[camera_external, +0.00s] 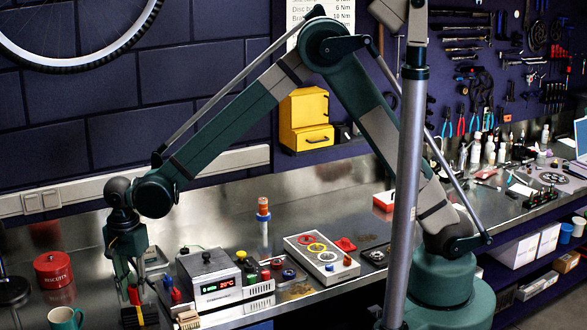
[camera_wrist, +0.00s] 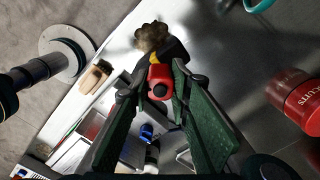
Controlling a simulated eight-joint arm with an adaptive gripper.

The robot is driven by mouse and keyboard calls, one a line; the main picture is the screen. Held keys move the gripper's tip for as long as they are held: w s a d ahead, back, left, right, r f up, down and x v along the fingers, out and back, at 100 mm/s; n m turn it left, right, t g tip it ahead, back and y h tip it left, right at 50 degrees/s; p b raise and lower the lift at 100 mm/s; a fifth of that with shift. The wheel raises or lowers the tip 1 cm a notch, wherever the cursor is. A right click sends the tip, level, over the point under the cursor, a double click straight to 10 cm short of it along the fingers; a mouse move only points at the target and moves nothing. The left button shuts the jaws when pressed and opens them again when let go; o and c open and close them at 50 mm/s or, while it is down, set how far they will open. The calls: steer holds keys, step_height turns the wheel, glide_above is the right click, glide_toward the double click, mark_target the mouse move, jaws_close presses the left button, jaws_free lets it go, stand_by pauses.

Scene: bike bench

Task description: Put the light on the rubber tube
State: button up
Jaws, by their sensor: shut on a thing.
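My gripper (camera_external: 134,290) is low over the left part of the bench, pointing down. It is shut on a small red thing (camera_wrist: 160,80), which sits between the fingertips in the wrist view; I cannot tell for sure that it is the light. A black and yellow thing (camera_external: 140,316) is just below the fingers; whether it is joined to the red thing is unclear. An orange and white upright piece with a blue base (camera_external: 263,210) stands at the back of the bench. I cannot tell which thing is the rubber tube.
A grey box with a red display (camera_external: 212,280) stands right of my gripper, with small coloured items beside it. A red biscuit tin (camera_external: 53,270) and a teal mug (camera_external: 66,318) are to the left. A white panel with coloured rings (camera_external: 320,258) lies farther right. Bare metal lies behind.

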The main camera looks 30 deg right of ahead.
mark_target(134, 285)
steer(key=shift+f, duration=1.05)
steer(key=shift+f, duration=0.2)
steer(key=o, duration=0.9)
steer(key=shift+r, duration=0.2)
step_height(134, 285, up, 12)
stand_by(0.5)
